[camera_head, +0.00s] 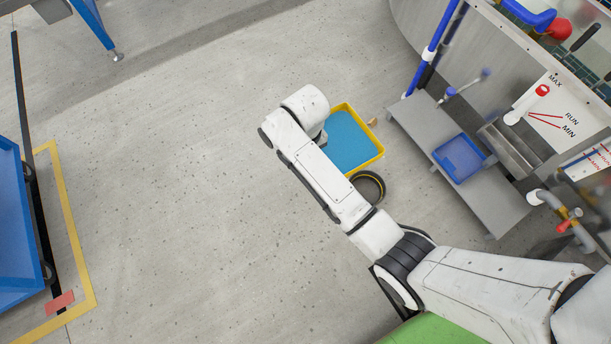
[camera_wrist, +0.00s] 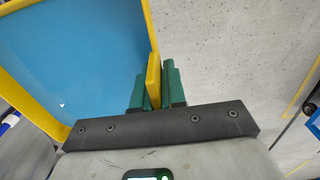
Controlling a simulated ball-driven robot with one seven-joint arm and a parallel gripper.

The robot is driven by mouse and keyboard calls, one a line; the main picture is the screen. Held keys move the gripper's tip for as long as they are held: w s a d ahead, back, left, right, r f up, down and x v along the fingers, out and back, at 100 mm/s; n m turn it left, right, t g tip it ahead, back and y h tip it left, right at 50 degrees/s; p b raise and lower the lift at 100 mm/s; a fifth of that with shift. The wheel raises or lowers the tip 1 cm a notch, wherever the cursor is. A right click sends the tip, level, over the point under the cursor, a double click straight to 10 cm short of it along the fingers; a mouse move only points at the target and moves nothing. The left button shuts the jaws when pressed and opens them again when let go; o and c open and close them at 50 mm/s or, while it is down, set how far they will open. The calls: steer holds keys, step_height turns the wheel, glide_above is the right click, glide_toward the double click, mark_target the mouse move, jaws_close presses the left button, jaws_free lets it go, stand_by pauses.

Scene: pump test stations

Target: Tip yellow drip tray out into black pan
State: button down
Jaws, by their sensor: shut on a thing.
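The yellow drip tray (camera_head: 366,127) is in the middle of the head view, with a flat layer of blue liquid (camera_head: 348,142) in it. In the wrist view the tray's yellow rim (camera_wrist: 153,55) sits between the green fingers of my gripper (camera_wrist: 154,88), which is shut on it. In the head view my gripper is hidden under the end of my arm. The tray looks about level; I cannot tell whether it touches the floor. A round black thing with a yellow line (camera_head: 370,187), possibly the black pan, is just below the tray, partly hidden by my arm.
A grey bench (camera_head: 460,165) with a blue tray (camera_head: 460,158) stands right of the drip tray, before a panel with pipes and a red-knobbed lever. A blue cart (camera_head: 18,225) is at left. The floor between is clear.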

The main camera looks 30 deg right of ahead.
steer(key=w+d+f+b, duration=0.1)
steer(key=w+f+b, duration=0.1)
steer(key=f+b, duration=1.3)
steer(key=w+d+f+b, duration=0.2)
steer(key=f+b, duration=1.4)
steer(key=f, duration=1.3)
steer(key=shift+w+d+f, duration=0.15)
steer(key=shift+d, duration=0.15)
